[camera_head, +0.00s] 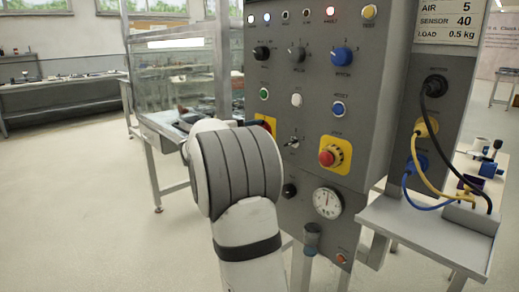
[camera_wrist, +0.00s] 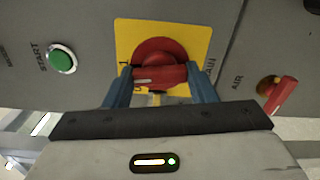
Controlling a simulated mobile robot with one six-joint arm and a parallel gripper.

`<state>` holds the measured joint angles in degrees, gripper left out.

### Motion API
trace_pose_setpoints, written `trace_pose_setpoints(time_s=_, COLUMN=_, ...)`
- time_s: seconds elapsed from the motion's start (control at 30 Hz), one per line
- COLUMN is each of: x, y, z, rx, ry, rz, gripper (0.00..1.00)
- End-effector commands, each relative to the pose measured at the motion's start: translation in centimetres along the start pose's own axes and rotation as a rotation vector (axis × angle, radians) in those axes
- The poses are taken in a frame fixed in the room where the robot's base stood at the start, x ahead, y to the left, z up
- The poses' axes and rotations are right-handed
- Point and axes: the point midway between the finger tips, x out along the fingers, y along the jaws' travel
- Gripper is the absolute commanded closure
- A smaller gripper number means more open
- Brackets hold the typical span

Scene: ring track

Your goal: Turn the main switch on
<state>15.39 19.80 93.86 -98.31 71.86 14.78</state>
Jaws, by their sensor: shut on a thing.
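The main switch (camera_wrist: 155,51) is a red rotary knob with a raised bar handle on a yellow plate (camera_wrist: 195,32), seen in the wrist view. The bar lies across that picture, with a pale mark on its left part. My gripper (camera_wrist: 161,82) has its two blue fingers at the two ends of the bar and is shut on it. Small markings on the plate are partly covered by the fingers. In the head view my wrist hides most of the switch; only a bit of its yellow plate (camera_head: 270,121) shows.
The green START button (camera_wrist: 62,58) is left of the switch and a red AIR valve handle (camera_wrist: 281,95) is to the right. In the head view, a red emergency stop (camera_head: 329,157), gauge (camera_head: 327,202) and blue knob (camera_head: 341,56) share the grey panel (camera_head: 372,110). Open floor lies left.

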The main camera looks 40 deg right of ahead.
Motion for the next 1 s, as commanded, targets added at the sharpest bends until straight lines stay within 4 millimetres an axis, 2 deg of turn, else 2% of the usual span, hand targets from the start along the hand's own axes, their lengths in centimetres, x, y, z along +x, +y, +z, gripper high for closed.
trace_pose_setpoints(time_s=0.03, x=-0.21, y=-0.81, z=-0.31, rx=0.029, ry=0.005, rz=-0.002, gripper=0.72)
trace_pose_setpoints(time_s=0.4, x=-0.22, y=-0.38, z=-0.25, rx=0.172, ry=0.004, rz=-0.003, gripper=0.72)
trace_pose_setpoints(time_s=0.93, x=-0.24, y=-0.25, z=-0.24, rx=0.193, ry=0.004, rz=-0.005, gripper=0.72)
trace_pose_setpoints(time_s=0.97, x=-0.24, y=-0.25, z=-0.24, rx=0.193, ry=0.004, rz=-0.005, gripper=0.47)
trace_pose_setpoints(time_s=1.0, x=-0.23, y=-0.25, z=-0.23, rx=0.193, ry=0.004, rz=-0.004, gripper=0.44)
